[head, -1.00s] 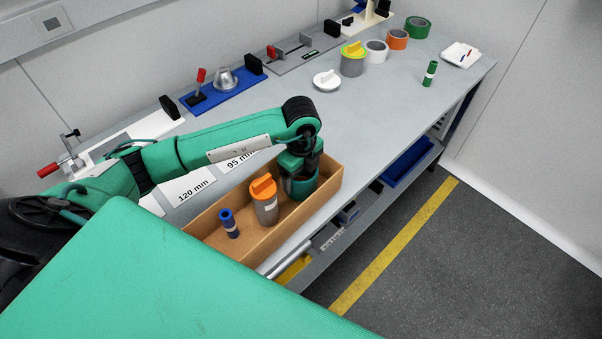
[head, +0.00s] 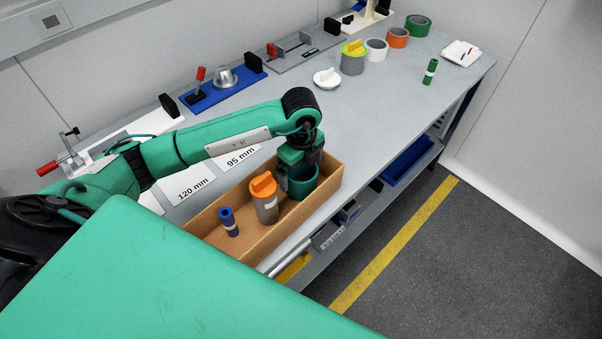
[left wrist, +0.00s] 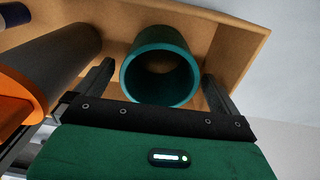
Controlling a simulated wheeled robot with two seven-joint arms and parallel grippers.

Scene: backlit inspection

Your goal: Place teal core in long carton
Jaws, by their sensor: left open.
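The teal core (left wrist: 160,68) is a hollow dark teal ring standing at the far right end of the long carton, and it also shows in the head view (head: 303,188). The long carton (head: 331,187) is an open brown cardboard box along the front edge of the bench. My left gripper (head: 298,178) points down into the carton. In the left wrist view its fingers (left wrist: 158,85) are spread, one on each side of the core, with gaps between. The core's underside is hidden. My right gripper is in neither view.
An orange-topped grey canister (head: 265,202) stands close to the core in the carton, with a blue roll (head: 228,222) further left. The bench (head: 370,110) is clear right of the carton. Fixtures, tape rolls and a green tube (head: 430,72) are further back.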

